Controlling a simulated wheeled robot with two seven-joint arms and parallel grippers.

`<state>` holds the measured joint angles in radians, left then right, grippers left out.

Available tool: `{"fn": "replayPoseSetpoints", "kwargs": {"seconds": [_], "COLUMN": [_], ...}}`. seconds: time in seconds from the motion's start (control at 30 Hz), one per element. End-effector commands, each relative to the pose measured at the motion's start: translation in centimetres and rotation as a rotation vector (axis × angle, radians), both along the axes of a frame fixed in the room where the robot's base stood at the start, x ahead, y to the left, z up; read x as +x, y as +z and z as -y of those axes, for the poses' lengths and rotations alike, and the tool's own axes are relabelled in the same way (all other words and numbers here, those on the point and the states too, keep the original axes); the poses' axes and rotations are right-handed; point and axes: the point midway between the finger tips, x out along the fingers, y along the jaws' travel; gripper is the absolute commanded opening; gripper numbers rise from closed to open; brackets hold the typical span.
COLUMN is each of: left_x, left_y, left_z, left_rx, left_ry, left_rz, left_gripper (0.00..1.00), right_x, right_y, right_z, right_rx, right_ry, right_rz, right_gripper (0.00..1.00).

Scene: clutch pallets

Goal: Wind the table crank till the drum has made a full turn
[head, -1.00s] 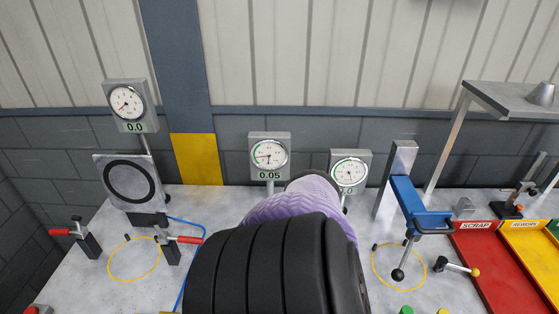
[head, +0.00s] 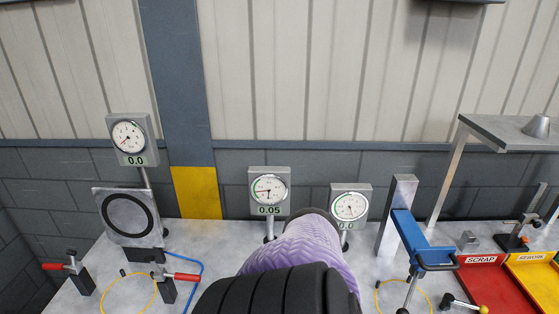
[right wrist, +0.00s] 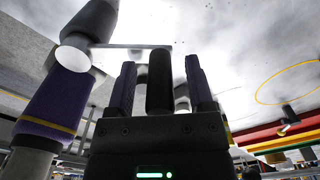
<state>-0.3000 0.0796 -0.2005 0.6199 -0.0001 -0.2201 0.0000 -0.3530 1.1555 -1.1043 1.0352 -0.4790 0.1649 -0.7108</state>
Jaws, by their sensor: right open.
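My right gripper (right wrist: 159,62) is open in the right wrist view. A black upright cylinder (right wrist: 160,84), which looks like the crank's handle, stands between its two fingers, with a visible gap on each side. A pale bar (right wrist: 122,47) runs near the cylinder's top end; I cannot tell for sure that it is the crank arm. The drum cannot be made out in either view. In the head view my own black and purple arm covers the front middle of the table, and neither gripper shows there. My left gripper is not in view.
Dial gauges stand along the back: one reading 0.0 (head: 132,139), one 0.05 (head: 269,190), and one partly hidden (head: 349,206). Red-handled clamps (head: 69,270) are at left. A blue-armed post (head: 421,240) and red (head: 487,285) and yellow (head: 533,277) trays are at right.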

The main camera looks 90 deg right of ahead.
Motion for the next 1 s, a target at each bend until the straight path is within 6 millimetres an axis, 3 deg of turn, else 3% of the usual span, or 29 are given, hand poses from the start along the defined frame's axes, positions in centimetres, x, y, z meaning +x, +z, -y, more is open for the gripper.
{"fn": "replayPoseSetpoints", "kwargs": {"seconds": [0.17,0.4,0.6,1.0], "left_x": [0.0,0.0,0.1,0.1], "left_y": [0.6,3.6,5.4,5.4], "left_z": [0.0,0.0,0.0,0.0], "left_rx": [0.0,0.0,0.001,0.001], "left_ry": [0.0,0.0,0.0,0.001], "left_rz": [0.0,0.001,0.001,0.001], "left_gripper": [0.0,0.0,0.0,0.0], "right_x": [0.0,-0.1,-0.1,0.0], "right_y": [1.0,6.6,9.7,9.9], "right_z": [0.0,0.0,0.0,0.0], "right_rx": [-0.001,-0.001,0.0,0.0], "right_ry": [0.001,0.001,0.0,0.0], "right_rz": [-0.001,-0.003,-0.002,0.0], "right_gripper": [0.67,0.67,0.67,0.67]}}
